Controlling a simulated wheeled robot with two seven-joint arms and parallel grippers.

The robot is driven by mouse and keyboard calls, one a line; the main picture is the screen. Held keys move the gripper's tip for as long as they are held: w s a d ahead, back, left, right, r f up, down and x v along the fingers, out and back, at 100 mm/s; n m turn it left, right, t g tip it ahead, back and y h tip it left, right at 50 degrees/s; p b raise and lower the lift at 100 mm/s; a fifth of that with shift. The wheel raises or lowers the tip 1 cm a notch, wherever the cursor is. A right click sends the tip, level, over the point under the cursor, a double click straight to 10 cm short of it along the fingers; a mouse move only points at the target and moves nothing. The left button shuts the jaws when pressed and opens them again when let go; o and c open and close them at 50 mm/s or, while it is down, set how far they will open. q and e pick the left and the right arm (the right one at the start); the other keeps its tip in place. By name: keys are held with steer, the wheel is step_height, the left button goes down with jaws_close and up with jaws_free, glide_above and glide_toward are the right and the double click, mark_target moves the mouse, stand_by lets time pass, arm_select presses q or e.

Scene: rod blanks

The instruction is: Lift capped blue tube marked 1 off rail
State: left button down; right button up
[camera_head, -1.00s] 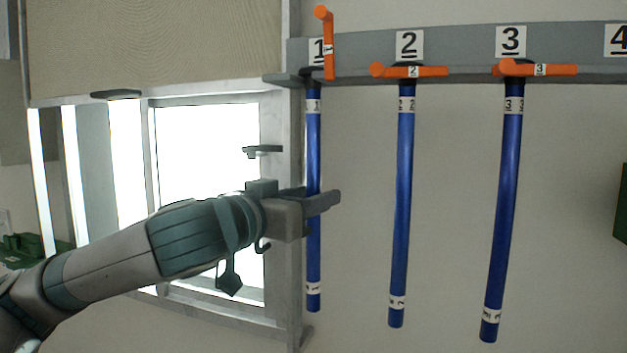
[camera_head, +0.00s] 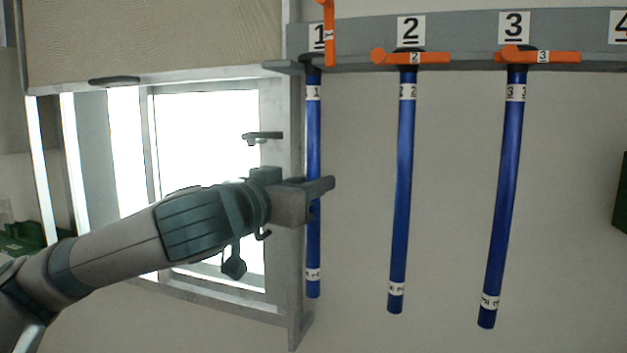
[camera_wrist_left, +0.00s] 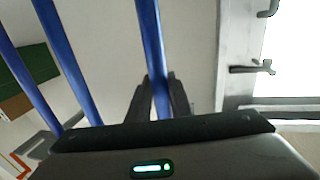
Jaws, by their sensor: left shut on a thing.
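The blue tube marked 1 (camera_head: 313,135) hangs upright below the grey rail (camera_head: 460,37), with its dark cap at the rail by the number 1 label. An upright orange lever (camera_head: 330,35) marked 1 stands beside its top. My left gripper (camera_head: 316,188) is shut around the tube about midway down. In the left wrist view the tube (camera_wrist_left: 151,40) runs between the two fingers (camera_wrist_left: 158,95). Whether the cap still touches the rail I cannot tell. My right gripper is in neither view.
Blue tubes 2 (camera_head: 404,180) and 3 (camera_head: 505,190) hang to the right, with orange levers (camera_head: 412,57) lying across their tops. A bright window-like frame (camera_head: 205,130) stands behind my left arm. The wall between the tubes is clear.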

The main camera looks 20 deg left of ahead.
mark_target(310, 144)
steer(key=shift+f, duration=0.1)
